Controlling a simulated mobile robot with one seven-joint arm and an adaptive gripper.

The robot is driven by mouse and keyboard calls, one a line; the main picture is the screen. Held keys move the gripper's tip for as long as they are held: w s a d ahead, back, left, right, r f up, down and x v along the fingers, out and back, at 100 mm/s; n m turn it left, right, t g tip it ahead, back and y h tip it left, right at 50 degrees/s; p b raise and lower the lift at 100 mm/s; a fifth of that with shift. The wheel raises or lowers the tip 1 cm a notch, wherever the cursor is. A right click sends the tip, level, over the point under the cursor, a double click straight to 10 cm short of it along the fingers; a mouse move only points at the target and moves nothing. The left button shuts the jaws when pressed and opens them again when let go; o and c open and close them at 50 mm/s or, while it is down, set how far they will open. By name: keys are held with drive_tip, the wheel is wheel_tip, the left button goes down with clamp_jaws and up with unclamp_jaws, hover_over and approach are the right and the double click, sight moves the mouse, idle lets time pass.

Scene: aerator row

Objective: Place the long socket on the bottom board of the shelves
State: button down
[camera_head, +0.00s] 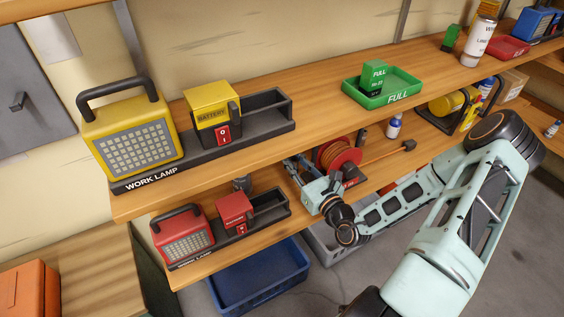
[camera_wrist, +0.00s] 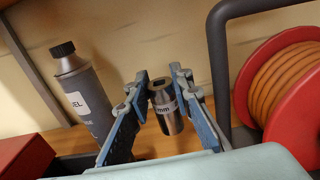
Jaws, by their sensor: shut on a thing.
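The socket looks roughly upright between the fingers. Below it is the wooden lower board (camera_wrist: 155,146); I cannot tell whether the socket touches it. In the head view my gripper (camera_head: 296,170) reaches in between the upper and lower boards, and the socket cannot be made out there. The lower board (camera_head: 243,244) is the lowest shelf board in view.
A grey bottle (camera_wrist: 84,95) stands left of my gripper, and a red cable reel (camera_wrist: 285,90) with a dark frame is close on the right. The red work lamp (camera_head: 182,234) is further left. The upper board (camera_head: 315,108) hangs above. A blue crate (camera_head: 260,280) sits below.

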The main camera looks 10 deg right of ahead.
drive_tip(key=b+x, duration=0.1)
drive_tip(key=x, duration=0.7)
drive_tip(key=f+b, duration=0.2)
drive_tip(key=f, duration=0.1)
drive_tip(key=f+b, duration=0.1)
drive_tip(key=f, duration=0.3)
drive_tip(key=shift+s+d+f+b, duration=0.1)
drive_tip(key=shift+s+d+b, duration=0.1)
drive_tip(key=shift+b, duration=0.2)
drive_tip(key=shift+w+a, duration=0.1)
drive_tip(key=c, duration=1.7)
unclamp_jaws()
drive_tip(key=shift+f, duration=0.1)
